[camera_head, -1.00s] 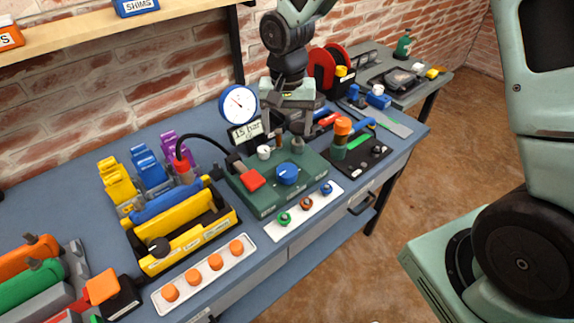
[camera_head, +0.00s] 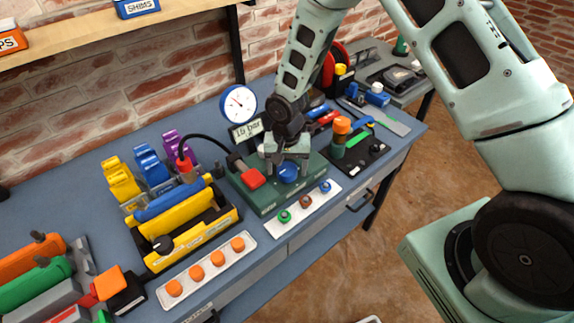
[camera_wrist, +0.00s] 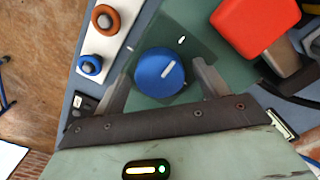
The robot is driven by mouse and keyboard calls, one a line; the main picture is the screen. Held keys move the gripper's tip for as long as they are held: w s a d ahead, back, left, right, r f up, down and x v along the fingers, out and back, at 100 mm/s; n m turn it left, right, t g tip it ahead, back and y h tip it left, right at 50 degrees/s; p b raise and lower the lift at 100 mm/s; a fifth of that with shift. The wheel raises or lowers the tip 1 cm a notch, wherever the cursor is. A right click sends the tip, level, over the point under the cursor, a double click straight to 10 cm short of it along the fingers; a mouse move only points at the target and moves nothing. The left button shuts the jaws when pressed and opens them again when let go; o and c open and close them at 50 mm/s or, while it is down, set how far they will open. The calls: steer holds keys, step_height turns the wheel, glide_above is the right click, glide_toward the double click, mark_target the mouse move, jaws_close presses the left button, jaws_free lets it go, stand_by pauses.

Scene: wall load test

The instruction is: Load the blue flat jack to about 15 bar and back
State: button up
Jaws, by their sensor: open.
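The green pump box (camera_head: 262,195) stands on the blue bench with a red block (camera_head: 252,178) and a round blue knob (camera_head: 288,173) on top. My gripper (camera_head: 287,168) is over the blue knob, fingers pointing down. In the wrist view the open fingers of my gripper (camera_wrist: 158,88) stand on either side of the blue knob (camera_wrist: 159,72), with gaps visible; its white mark points up and right. The dial gauge (camera_head: 238,104) stands behind, above a sign reading 15 bar (camera_head: 247,130). The blue flat jack (camera_head: 170,200) appears to be the blue bar in the yellow frame (camera_head: 190,240).
A white strip with green, brown and blue knobs (camera_head: 305,202) lies in front of the box. A tray of orange knobs (camera_head: 208,268) lies at front left. Yellow, blue and purple clamps (camera_head: 150,165) stand behind the frame. A black hose (camera_head: 200,137) arches to the box.

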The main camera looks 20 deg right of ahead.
steer(key=c, duration=1)
steer(key=shift+o, duration=0.2)
steer(key=shift+n, duration=0.4)
steer(key=n, duration=0.3)
steer(key=shift+n+b, duration=0.3)
steer(key=shift+b, duration=0.1)
steer(key=n, duration=0.4)
steer(key=shift+n, duration=0.3)
steer(key=n, duration=0.4)
steer(key=shift+n, duration=2.1)
